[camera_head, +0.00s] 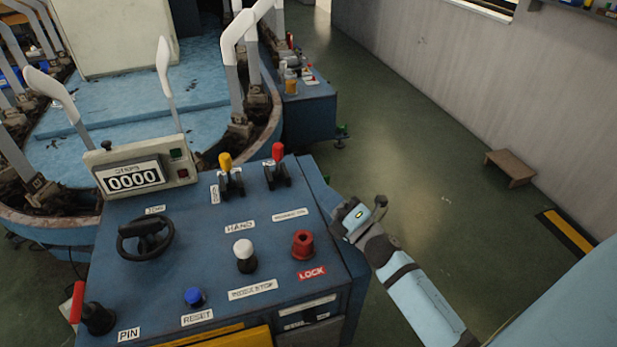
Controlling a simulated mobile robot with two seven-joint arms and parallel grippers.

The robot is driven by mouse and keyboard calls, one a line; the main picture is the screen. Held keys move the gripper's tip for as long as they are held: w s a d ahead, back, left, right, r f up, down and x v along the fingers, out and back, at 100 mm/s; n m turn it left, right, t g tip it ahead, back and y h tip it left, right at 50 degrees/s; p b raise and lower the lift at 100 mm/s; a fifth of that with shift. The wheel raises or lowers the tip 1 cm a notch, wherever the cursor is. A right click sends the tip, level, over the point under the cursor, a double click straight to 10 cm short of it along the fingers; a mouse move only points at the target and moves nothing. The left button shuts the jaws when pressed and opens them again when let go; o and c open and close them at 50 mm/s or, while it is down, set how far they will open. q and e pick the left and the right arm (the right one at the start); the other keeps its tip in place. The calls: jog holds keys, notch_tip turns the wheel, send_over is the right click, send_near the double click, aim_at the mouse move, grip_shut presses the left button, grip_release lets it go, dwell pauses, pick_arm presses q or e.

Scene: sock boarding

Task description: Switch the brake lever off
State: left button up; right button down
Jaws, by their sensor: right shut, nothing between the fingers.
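A blue control panel (215,265) stands in front of me. At its back are two levers: one with a yellow handle (225,162) and one with a red handle (278,152), both upright. A red-handled lever (78,302) on a black base also stands at the front left corner, above a PIN label. No label reading "brake" is legible, so I cannot tell which lever it is. My right gripper (360,214) is shut and empty, just right of the panel's right edge, apart from the levers. My left gripper is out of view.
The panel also holds a black handwheel (145,238), a white knob (244,254), a red knob (303,243), a blue button (194,297) and a counter box (137,175) reading 0000. Sock-board machinery (135,110) stands behind. Green floor to the right is mostly clear, with a small wooden stool (510,168).

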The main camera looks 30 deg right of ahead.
aim_at(282, 153)
jog(key=p+x, duration=0.1)
jog(key=x, duration=1.2)
jog(key=shift+w, duration=0.1)
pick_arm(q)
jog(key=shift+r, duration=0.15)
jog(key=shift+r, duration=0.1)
